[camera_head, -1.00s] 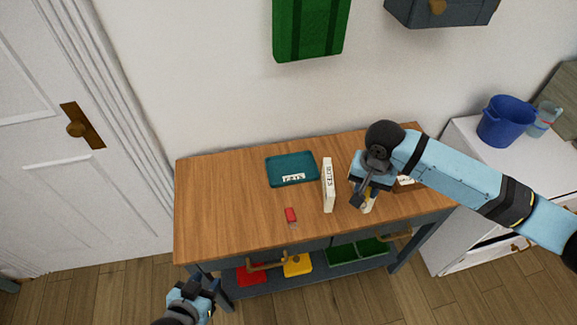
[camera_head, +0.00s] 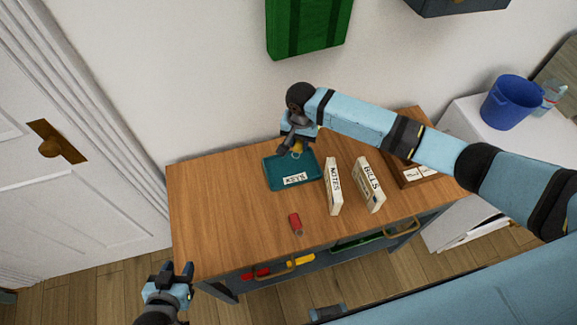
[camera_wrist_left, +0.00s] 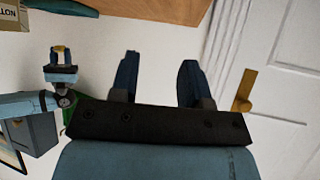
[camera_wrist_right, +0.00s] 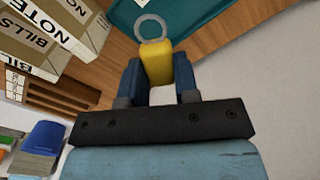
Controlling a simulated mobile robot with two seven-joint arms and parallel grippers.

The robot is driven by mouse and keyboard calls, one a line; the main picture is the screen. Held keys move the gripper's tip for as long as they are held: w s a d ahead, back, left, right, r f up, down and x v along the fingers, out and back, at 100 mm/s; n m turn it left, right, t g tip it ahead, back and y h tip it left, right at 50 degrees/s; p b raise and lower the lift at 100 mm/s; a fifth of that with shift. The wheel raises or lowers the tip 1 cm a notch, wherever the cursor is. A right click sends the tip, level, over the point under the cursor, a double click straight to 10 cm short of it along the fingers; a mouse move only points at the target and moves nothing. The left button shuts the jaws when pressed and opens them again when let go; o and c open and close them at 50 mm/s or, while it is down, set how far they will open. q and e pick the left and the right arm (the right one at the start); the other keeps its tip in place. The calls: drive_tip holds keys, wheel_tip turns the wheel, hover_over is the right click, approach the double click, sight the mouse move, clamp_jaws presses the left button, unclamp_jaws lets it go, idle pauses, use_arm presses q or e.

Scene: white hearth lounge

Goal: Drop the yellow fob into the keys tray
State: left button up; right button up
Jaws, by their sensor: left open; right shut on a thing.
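The yellow fob (camera_wrist_right: 158,65) with its metal ring is held between the fingers of my right gripper (camera_wrist_right: 158,80), which is shut on it. In the head view, my right gripper (camera_head: 293,143) is above the back part of the teal keys tray (camera_head: 270,178), with a bit of the yellow fob (camera_head: 298,148) showing. The tray carries a "KEYS" label and also shows in the right wrist view (camera_wrist_right: 180,12). My left gripper (camera_head: 175,272) is open and empty, off the table's front left; its fingers (camera_wrist_left: 160,82) show apart in the left wrist view.
"NOTES" (camera_head: 334,190) and "BILLS" (camera_head: 369,187) boxes stand right of the tray. A red object (camera_head: 295,223) lies in front of it. A wooden sectioned tray (camera_head: 415,178) is at the table's right. A blue bucket (camera_head: 510,102) stands on a white cabinet.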

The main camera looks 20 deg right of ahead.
use_arm(q)
drive_tip(key=f+b, duration=0.4)
drive_tip(key=f, duration=0.1)
drive_tip(key=shift+d, duration=0.4)
use_arm(e)
wheel_tip(320, 180, down, 5)
drive_tip(key=shift+r, duration=0.2)
use_arm(q)
drive_tip(key=shift+w+d+f+b, duration=0.15)
drive_tip(key=shift+w+b, duration=0.15)
drive_tip(key=shift+b, duration=0.2)
use_arm(e)
drive_tip(key=shift+f, duration=0.3)
use_arm(q)
drive_tip(key=shift+r, duration=0.35)
use_arm(e)
drive_tip(key=shift+r, duration=0.1)
drive_tip(key=o, duration=1)
use_arm(q)
drive_tip(key=shift+f, duration=0.2)
drive_tip(key=shift+s+f, duration=0.1)
